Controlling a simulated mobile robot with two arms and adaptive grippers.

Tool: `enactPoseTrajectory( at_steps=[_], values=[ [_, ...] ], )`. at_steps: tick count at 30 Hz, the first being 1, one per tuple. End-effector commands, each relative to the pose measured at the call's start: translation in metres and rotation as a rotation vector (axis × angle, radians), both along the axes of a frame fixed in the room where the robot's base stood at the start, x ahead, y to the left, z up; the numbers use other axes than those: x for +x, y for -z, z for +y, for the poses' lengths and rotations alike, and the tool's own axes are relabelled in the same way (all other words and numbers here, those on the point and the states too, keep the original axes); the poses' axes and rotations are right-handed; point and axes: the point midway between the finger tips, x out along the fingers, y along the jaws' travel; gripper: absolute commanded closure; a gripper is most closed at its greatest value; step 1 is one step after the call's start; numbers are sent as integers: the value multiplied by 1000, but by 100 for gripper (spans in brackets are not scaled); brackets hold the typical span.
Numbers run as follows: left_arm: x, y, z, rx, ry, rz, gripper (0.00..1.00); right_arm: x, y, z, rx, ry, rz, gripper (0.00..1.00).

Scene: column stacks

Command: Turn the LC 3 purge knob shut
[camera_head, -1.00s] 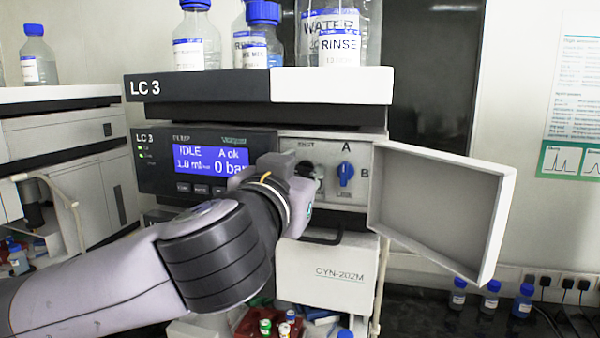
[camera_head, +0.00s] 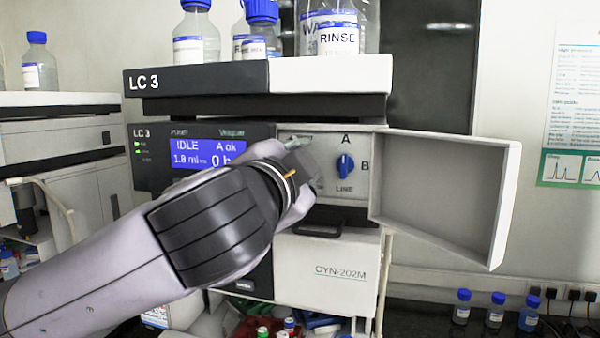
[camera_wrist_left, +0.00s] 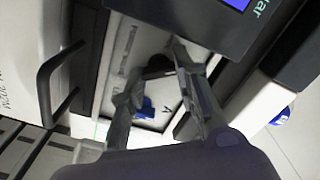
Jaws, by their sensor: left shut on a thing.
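The LC 3 unit (camera_head: 158,163) stands ahead with its pump display lit, reading IDLE. Its white valve panel (camera_head: 375,148) is exposed beside an open door (camera_head: 440,195). My left gripper (camera_head: 306,165) is at the left part of this panel and covers the purge knob in the head view. In the left wrist view the dark purge knob (camera_wrist_left: 158,64) shows between the fingertips of my left gripper (camera_wrist_left: 156,62), which is shut on it. The blue A/B selector knob (camera_head: 345,166) is just right of the gripper, pointing upright. My right gripper is out of view.
The open door sticks out right of the panel. Bottles (camera_head: 196,35) stand on top of the unit. A dark handle (camera_head: 320,228) is below the panel, above the CYN-202M module (camera_head: 335,272). Small blue-capped bottles (camera_head: 495,310) stand at the lower right.

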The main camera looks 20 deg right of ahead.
Motion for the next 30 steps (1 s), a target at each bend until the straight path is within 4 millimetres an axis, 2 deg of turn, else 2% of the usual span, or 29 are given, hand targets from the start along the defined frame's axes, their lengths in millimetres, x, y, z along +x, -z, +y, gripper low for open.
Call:
enactPoseTrajectory(
  at_steps=[15,30],
  values=[
    [-1,2,-1,369,0,-249,100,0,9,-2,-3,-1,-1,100],
    [-1,3,-1,517,2,-349,100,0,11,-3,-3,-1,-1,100]
  ],
)
